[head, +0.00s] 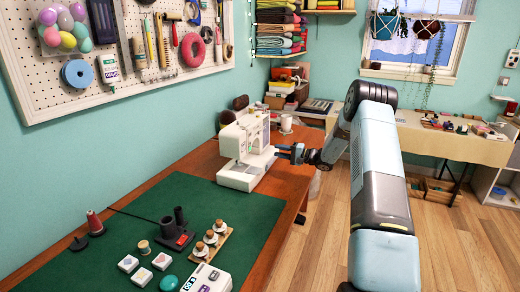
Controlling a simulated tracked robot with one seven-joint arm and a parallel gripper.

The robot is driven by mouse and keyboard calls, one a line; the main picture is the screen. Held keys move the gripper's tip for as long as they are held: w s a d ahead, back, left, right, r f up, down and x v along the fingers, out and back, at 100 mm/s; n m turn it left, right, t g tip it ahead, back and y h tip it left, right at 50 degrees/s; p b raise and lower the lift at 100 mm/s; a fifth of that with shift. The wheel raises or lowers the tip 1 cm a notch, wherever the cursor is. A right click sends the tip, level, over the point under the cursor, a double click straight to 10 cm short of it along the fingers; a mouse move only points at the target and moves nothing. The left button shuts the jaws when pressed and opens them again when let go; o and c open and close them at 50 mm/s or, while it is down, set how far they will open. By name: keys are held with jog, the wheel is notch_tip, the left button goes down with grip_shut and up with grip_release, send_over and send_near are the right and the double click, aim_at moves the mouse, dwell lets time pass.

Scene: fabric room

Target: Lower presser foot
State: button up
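A white sewing machine (247,150) stands on the wooden table, at the back edge of the green mat. The presser foot is too small or hidden to make out.
A green cutting mat (180,205) covers the near table. Thread spools on a wooden rack (211,240), a dark holder (174,232) and small white boxes (140,267) lie on it. Open wooden floor (440,240) is at right.

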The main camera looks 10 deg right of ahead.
jog(key=x, duration=0.9)
jog(key=shift+w+a, duration=0.2)
jog(key=shift+a, duration=0.1)
grip_shut()
jog(key=shift+a, duration=0.1)
